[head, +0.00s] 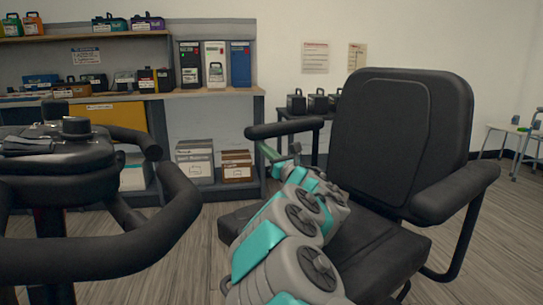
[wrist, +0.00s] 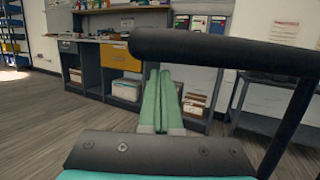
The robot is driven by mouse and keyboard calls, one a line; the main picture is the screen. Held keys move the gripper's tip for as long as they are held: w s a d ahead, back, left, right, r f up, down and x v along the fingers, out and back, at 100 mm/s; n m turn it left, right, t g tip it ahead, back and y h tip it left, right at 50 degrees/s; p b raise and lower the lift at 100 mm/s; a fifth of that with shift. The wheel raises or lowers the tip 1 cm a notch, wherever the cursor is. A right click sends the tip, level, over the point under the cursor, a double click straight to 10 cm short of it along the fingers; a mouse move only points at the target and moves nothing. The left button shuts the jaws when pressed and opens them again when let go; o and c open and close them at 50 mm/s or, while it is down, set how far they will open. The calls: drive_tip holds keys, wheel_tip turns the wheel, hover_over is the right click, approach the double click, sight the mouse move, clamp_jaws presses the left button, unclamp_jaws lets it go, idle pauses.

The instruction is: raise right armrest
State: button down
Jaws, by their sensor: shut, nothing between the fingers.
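The black scooter seat (head: 385,140) has two padded armrests, both lying about level. The armrest on the picture's left (head: 285,128), the seat's right one if it faces the tiller, extends forward from beside the backrest. It shows in the wrist view as a thick dark bar (wrist: 230,48) across the upper right. My gripper (head: 266,149) has its green fingers shut and empty, just below this armrest's pad in the head view. In the wrist view my gripper (wrist: 161,72) points forward, with its tips below and left near the bar's front end. I cannot tell whether they touch.
The other armrest (head: 455,191) is on the right. The black tiller with looped handlebars (head: 80,190) stands at the left. Behind are a shelf unit (head: 215,105) with boxes and a dark table (head: 310,118) with several black cases. Open floor (head: 190,240) lies between tiller and seat.

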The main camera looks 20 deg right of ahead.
drive_tip(key=shift+w+r, duration=0.15)
drive_tip(key=shift+w, duration=0.3)
